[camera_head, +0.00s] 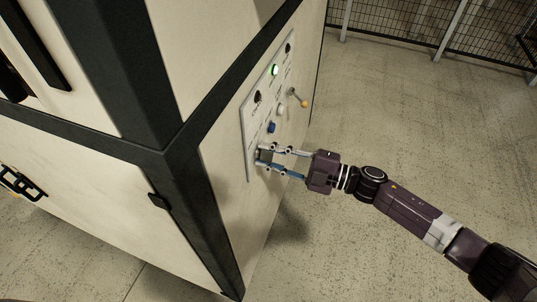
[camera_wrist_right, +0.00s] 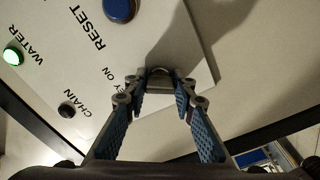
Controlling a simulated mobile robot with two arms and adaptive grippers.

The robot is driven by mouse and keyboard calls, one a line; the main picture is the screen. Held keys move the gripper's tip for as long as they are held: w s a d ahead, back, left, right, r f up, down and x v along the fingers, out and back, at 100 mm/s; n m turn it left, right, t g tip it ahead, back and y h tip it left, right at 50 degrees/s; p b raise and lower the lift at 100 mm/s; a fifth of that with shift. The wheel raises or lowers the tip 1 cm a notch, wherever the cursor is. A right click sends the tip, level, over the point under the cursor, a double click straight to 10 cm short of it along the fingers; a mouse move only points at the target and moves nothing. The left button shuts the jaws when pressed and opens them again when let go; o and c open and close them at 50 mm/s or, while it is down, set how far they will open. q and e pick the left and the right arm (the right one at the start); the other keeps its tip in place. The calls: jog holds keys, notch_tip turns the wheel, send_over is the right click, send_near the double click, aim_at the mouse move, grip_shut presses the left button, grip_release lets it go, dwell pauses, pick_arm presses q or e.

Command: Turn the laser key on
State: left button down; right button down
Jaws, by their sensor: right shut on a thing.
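The control panel (camera_head: 249,117) is a pale plate on the side of a large cream and black cabinet. My right gripper (camera_head: 262,158) is at the panel's lower end, its fingers on either side of the small grey laser key (camera_head: 265,155). In the right wrist view the fingertips (camera_wrist_right: 159,80) close around the key's dark metal head (camera_wrist_right: 158,72) at the panel's edge. The lettering beside it is partly covered by a finger; "ON" can be read. The key's exact turn angle cannot be told. My left gripper is not in view.
Open floor (camera_head: 400,130) lies to the right, with a mesh fence (camera_head: 400,22) behind.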

jog(key=c, duration=1.6)
grip_release()
jog(key=v, duration=1.2)
jog(key=shift+w, duration=0.1)
